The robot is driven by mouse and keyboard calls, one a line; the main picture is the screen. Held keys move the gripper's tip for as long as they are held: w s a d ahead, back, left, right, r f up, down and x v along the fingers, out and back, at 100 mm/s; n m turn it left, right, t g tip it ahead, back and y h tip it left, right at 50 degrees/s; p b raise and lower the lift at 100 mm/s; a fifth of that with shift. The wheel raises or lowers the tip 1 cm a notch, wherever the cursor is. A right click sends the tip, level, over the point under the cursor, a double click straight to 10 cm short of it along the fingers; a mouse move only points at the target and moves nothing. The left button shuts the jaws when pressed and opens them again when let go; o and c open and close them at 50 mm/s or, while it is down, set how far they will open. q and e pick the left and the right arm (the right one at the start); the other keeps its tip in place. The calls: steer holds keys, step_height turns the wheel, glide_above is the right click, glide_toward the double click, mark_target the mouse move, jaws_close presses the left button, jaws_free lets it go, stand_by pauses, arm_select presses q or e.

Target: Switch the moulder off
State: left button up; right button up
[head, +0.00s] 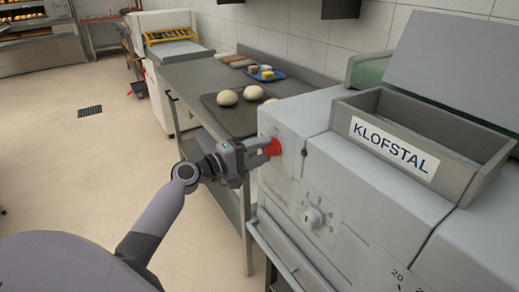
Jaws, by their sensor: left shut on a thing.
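The moulder (335,185) is a light grey machine at the right, with a bin on top labelled KLOFSTAL. A red switch knob (273,147) sits on its front face, near the left corner. My left gripper (268,148) reaches in from the left and is shut on the red knob, its fingers hiding part of it. A grey dial (313,217) is lower on the same face, apart from the gripper. My right gripper does not show.
A steel table (190,82) behind the moulder bears a dark tray with dough balls (228,98) and a blue tray (280,75) with yellowish blocks. A white machine with a yellow guard (170,35) stands farther back. The floor at left is open, with a drain grate (90,111).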

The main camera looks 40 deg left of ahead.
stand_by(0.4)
arm_select(q)
steer(key=o, duration=1)
steer(key=shift+s, duration=0.15)
steer(key=b+v, duration=0.1)
steer(key=v, duration=0.6)
steer(key=shift+b, duration=0.3)
steer(key=shift+f, duration=0.1)
